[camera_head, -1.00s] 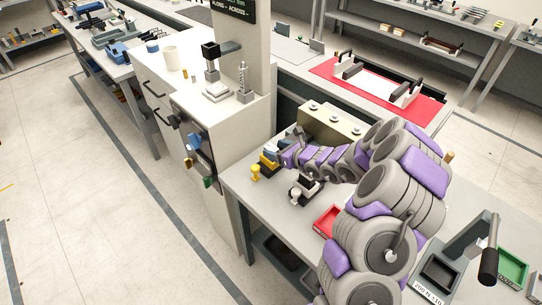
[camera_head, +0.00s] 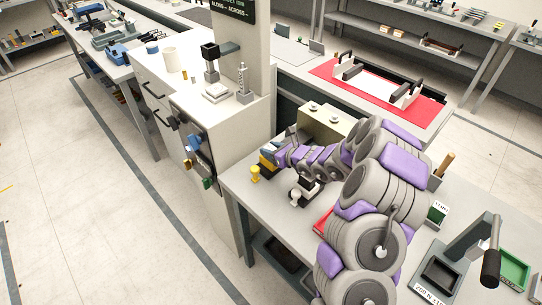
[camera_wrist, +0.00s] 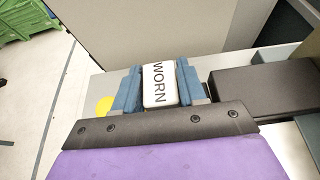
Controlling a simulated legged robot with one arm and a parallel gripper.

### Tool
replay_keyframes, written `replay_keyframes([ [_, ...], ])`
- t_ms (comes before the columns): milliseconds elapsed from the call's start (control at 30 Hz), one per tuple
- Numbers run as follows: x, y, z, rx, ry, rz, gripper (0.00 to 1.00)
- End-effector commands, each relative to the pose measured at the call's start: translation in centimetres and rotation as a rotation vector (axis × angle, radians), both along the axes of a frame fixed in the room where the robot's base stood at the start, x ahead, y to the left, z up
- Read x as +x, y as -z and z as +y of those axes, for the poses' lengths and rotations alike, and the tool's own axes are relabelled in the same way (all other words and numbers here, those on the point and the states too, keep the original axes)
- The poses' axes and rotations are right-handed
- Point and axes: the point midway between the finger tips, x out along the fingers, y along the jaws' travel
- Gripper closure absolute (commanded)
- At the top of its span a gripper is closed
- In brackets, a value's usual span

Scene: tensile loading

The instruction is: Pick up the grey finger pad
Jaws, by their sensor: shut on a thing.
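In the wrist view, my gripper (camera_wrist: 159,78) has its two blue fingers on either side of a small pale block with a white face marked WORN (camera_wrist: 160,86). It is shut on this block. I see mainly the labelled face, so I cannot tell if the block is grey underneath. In the head view, my gripper (camera_head: 274,156) is low at the far left end of the bench, and the block cannot be made out there.
A yellow knob (camera_head: 255,174) stands left of my gripper. A dark block (camera_wrist: 262,94) lies close on its right in the wrist view. A beige box (camera_head: 325,123) stands behind my arm. A black-and-white fixture (camera_head: 301,191) and a partly hidden red tray (camera_head: 322,222) are in front.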

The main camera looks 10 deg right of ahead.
Motion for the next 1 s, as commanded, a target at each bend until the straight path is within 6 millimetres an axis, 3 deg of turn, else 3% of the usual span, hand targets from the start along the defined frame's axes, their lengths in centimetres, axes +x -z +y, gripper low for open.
replay_keyframes([
  [167,0.0,0.0,0.0,0.0,0.0,0.0,0.95],
  [467,0.0,-0.3,0.0,0.001,0.0,-0.001,0.95],
  [800,-0.1,-4.1,0.0,0.003,0.002,-0.004,0.95],
  [1000,-1.8,-3.4,0.1,0.003,0.003,-0.001,0.95],
])
